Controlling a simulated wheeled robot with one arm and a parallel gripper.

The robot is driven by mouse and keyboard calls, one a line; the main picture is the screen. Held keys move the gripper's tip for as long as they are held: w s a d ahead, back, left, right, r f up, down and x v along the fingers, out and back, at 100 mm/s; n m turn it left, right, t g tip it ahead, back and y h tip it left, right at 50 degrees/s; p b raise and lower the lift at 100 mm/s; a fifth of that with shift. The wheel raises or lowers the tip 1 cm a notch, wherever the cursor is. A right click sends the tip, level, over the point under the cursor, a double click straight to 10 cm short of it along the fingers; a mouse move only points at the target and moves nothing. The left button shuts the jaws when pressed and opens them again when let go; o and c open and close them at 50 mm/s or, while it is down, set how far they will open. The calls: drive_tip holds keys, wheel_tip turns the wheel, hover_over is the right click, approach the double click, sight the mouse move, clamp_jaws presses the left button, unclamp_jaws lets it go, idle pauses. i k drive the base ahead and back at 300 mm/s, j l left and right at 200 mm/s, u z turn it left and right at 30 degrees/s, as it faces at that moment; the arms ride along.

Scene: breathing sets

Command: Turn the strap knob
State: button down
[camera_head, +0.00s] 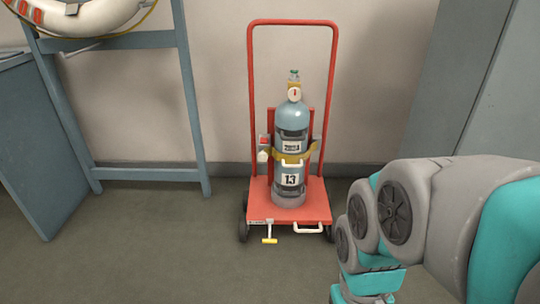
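A grey-blue gas cylinder (291,121) stands upright on a red hand trolley (258,205) near the wall. A yellow strap (293,157) runs around the cylinder at mid-height. At the strap's left side are a small red part (263,141) and a small pale knob-like part (263,156). They are too small to tell which is the strap knob. My arm, grey and teal, reaches in from the right edge and bends down. My gripper is not in view; the arm leaves the picture at the bottom, right of the trolley.
A blue-grey stand (121,43) holding a white ring buoy (85,15) is at the left. A grey cabinet (441,83) is at the right. A yellow-ended pedal (269,240) sticks out at the trolley's front. The floor before the trolley is clear.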

sight(262, 156)
drive_tip(key=i+j+z, duration=0.25)
drive_tip(key=j, duration=0.4)
drive_tip(key=i+j+z, duration=0.25)
drive_tip(key=j, duration=0.45)
drive_tip(key=i+j+z, duration=0.15)
drive_tip(key=j, duration=0.25)
drive_tip(key=i+j+z, duration=0.15)
drive_tip(key=j, duration=0.2)
